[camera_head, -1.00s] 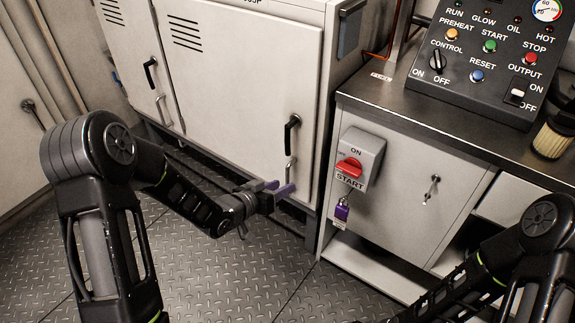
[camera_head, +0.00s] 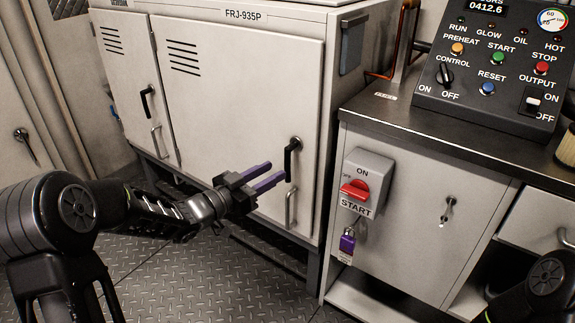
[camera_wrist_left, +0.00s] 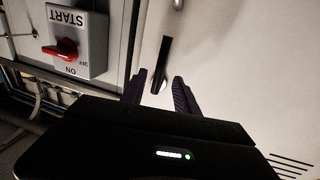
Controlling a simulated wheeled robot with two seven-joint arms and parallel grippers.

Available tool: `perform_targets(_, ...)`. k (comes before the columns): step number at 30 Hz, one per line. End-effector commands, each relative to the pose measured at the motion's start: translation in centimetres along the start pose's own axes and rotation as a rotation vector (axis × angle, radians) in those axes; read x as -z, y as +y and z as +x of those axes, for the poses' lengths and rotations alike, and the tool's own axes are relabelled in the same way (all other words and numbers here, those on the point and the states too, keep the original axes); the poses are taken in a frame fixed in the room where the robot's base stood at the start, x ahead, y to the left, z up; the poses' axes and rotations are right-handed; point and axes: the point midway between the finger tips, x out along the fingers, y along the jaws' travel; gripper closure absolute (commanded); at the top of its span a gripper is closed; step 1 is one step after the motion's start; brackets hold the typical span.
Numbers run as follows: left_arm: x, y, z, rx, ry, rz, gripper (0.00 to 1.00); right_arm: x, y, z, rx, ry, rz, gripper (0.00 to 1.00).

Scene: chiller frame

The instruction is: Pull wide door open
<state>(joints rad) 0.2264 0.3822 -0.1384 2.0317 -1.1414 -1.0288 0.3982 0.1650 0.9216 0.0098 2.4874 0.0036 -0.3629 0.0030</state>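The wide door (camera_head: 235,110) is the larger right-hand panel of the cream cabinet in the head view, and it looks shut. It has a black lever handle (camera_head: 291,158) near its right edge and a metal pull bar (camera_head: 291,208) below that. My left gripper (camera_head: 270,175) is open in front of the door, its purple fingers pointing at the black handle. In the left wrist view the black handle (camera_wrist_left: 162,62) lies just beyond the fingertips, between them in the picture; I cannot see contact. My right arm shows at the lower right, but its gripper is out of view.
A narrower door (camera_head: 130,75) with its own handle is on the left. A switch box with a red knob (camera_head: 355,190) and a purple padlock (camera_head: 347,243) are on the counter cabinet to the right. A control panel (camera_head: 490,70) sits on the counter.

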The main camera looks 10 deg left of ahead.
Motion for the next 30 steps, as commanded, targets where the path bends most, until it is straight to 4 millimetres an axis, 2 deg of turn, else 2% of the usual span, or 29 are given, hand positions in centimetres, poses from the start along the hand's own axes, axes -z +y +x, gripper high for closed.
perform_targets(6, -0.2, 0.2, 3.5, -0.004, 0.002, 0.001, 0.63, 0.2, 0.5, 0.8, -0.003, 0.005, 0.003, 0.64)
perform_targets(12, -0.1, 0.1, 5.8, -0.001, 0.0, 0.0, 0.63, 0.3, 0.7, 1.2, -0.004, 0.009, 0.005, 0.64)
perform_targets(22, 0.0, 0.1, 6.3, 0.0, 0.0, 0.0, 0.63, 0.4, 0.7, 1.1, -0.005, 0.009, 0.006, 0.64)
perform_targets(30, 0.0, 0.1, 6.3, 0.0, 0.0, 0.0, 0.85, 0.4, 0.7, 1.1, -0.004, 0.009, 0.005, 0.64)
